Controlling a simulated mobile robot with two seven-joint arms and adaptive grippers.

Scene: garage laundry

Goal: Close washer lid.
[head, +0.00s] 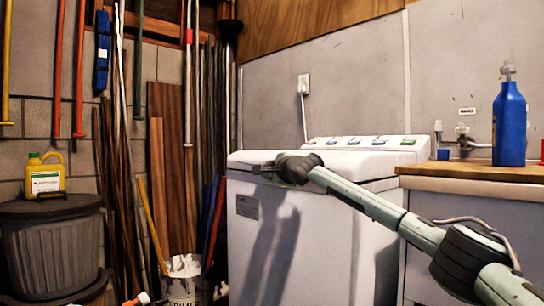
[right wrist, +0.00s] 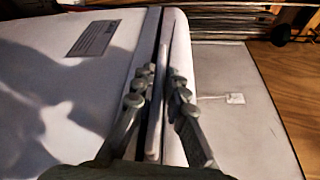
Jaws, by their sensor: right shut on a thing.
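The white washer (head: 290,240) stands in the middle of the head view, with its control panel at the back. Its lid (head: 330,158) looks lowered and nearly flat; I cannot tell whether it is fully seated. My right gripper (head: 268,171) is at the lid's front edge, near its left corner. In the right wrist view the fingers (right wrist: 161,85) straddle the edge strip of the lid (right wrist: 178,45), one finger on each side, shut on it. A dark gap runs between the lid edge and the washer's front panel (right wrist: 60,65). My left gripper is not in view.
A wooden counter (head: 480,171) with a blue bottle (head: 509,125) stands right of the washer. A paint bucket (head: 185,280), leaning boards and poles, and a grey bin (head: 55,245) with a yellow jug (head: 45,175) are to the left.

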